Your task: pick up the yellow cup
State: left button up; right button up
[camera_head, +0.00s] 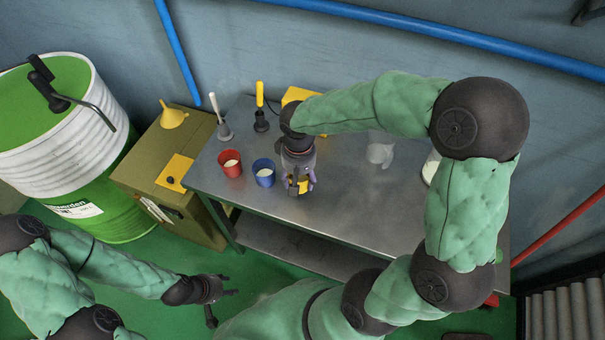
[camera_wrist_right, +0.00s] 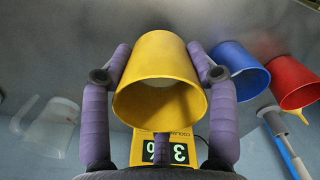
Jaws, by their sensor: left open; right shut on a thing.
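The yellow cup (camera_wrist_right: 158,62) is between the purple fingers of my right gripper (camera_wrist_right: 160,72) in the right wrist view, with both fingers against its sides. In the head view, my right gripper (camera_head: 300,182) is over the metal table, and only a small part of the yellow cup (camera_head: 301,188) shows. I cannot tell whether the cup's base touches the table. My left gripper (camera_head: 224,288) is open and empty, low in front of the table and the olive cabinet.
A blue cup (camera_head: 263,172) and a red cup (camera_head: 230,164) stand left of my right gripper on the table (camera_head: 345,212). A clear jug (camera_head: 380,152) stands to the right. A yellow device (camera_wrist_right: 165,150) with a digital display is behind. A green drum (camera_head: 118,200) stands far left.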

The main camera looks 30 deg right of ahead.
pick_arm(q)
jog(key=shift+r+p, duration=1.7)
jog(key=shift+r, duration=0.15)
pick_arm(e)
jog(key=s+a+r, duration=0.6)
jog(key=a, duration=0.3)
jog(key=shift+a+r, duration=0.15)
jog(key=shift+r, duration=0.1)
pick_arm(q)
jog(key=shift+s, duration=0.1)
